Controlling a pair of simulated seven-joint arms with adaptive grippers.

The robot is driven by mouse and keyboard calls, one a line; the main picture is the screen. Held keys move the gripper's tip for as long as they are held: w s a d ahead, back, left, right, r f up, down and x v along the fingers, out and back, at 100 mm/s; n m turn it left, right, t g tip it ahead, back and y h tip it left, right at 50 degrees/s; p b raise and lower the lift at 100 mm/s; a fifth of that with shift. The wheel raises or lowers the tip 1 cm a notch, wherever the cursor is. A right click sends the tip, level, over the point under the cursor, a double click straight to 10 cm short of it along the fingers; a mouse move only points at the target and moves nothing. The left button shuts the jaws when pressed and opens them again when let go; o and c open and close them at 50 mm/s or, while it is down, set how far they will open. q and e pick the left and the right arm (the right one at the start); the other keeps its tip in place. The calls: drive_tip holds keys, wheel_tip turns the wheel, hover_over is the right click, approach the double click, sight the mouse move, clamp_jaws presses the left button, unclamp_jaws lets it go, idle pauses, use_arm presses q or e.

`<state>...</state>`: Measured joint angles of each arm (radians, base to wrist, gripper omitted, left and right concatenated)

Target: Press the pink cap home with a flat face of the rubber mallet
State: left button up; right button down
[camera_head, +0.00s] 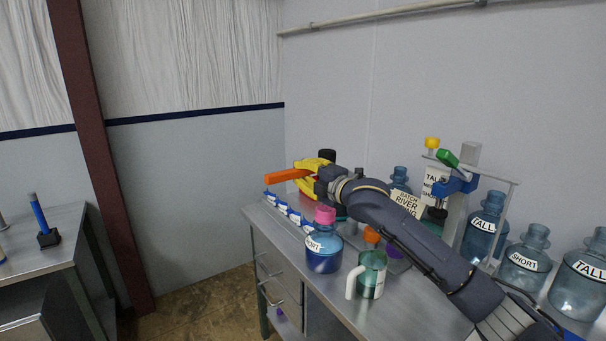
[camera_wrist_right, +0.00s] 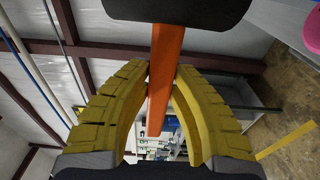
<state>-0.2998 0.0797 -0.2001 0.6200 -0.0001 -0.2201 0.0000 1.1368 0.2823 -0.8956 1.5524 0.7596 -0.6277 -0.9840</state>
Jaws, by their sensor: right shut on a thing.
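My right gripper (camera_head: 314,177), with yellow fingers, is shut on the orange handle (camera_head: 287,176) of the rubber mallet. The handle points left in the head view. In the right wrist view the handle (camera_wrist_right: 166,75) lies between the fingers (camera_wrist_right: 163,78), below the mallet's black head (camera_wrist_right: 178,9). The black head (camera_head: 327,155) shows just behind the gripper in the head view. The pink cap (camera_head: 325,214) sits on the neck of a blue jug labelled SHORT (camera_head: 323,252), below the gripper and apart from it. The left gripper is not in view.
Blue jugs labelled TALL (camera_head: 482,233) and SHORT (camera_head: 524,251) stand at the right, near a grey stand (camera_head: 466,158) with a green-handled blue clamp. Small blue holders (camera_head: 283,207) line the bench's left edge.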

wheel_tip(320, 180, down, 7)
drive_tip(key=shift+r, duration=0.15)
idle(0.8)
drive_tip(key=shift+f, duration=0.2)
idle(0.6)
drive_tip(key=shift+f, duration=1.4)
drive_tip(key=shift+f, duration=0.6)
idle(1.2)
drive_tip(key=shift+r, duration=0.1)
wheel_tip(320, 180, up, 7)
idle(1.0)
